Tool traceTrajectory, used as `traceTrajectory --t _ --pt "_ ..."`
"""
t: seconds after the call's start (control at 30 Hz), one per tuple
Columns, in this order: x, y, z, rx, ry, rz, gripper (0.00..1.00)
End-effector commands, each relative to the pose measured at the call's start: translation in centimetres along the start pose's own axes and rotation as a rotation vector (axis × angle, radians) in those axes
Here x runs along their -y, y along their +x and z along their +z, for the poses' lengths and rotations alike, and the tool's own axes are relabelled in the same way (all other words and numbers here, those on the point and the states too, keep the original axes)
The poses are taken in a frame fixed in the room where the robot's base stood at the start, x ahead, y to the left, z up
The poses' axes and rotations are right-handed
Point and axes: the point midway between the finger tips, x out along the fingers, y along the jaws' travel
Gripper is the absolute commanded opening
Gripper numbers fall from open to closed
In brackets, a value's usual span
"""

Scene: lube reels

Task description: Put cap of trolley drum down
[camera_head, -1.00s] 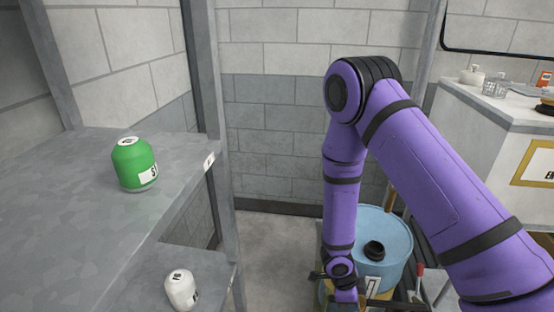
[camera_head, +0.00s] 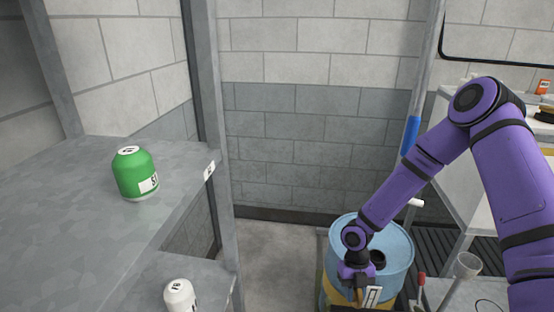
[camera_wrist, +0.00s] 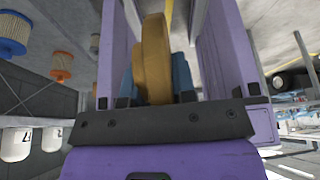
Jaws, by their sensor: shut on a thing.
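The trolley drum (camera_head: 399,235) is light blue with a yellow lower part and stands below my arm in the head view. A black round fitting (camera_head: 378,258) sits on its top, partly behind my wrist. My gripper (camera_head: 358,294) is low at the drum's near side, in front of the fitting. In the wrist view my gripper (camera_wrist: 160,75) is shut on a tan, disc-like piece seen edge-on, which looks like the cap (camera_wrist: 155,52). Its far end and its underside are hidden.
A grey shelf (camera_head: 60,225) at left holds a green container (camera_head: 135,174); a white container (camera_head: 180,297) stands on the lower level. The floor (camera_head: 275,255) between shelf and drum is clear.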

Motion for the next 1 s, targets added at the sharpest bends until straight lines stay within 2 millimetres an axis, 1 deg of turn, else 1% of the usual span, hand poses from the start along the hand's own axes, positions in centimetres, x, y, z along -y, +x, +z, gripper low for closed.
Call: traceTrajectory --t 0.03,0.4,1.0 --pt "0.3 -0.3 0.2 0.0 0.087 0.04 0.0" --pt "1.3 -3.3 2.1 0.0 0.812 0.34 0.0" --pt "3.7 -8.2 5.0 0.008 1.82 0.759 0.0"
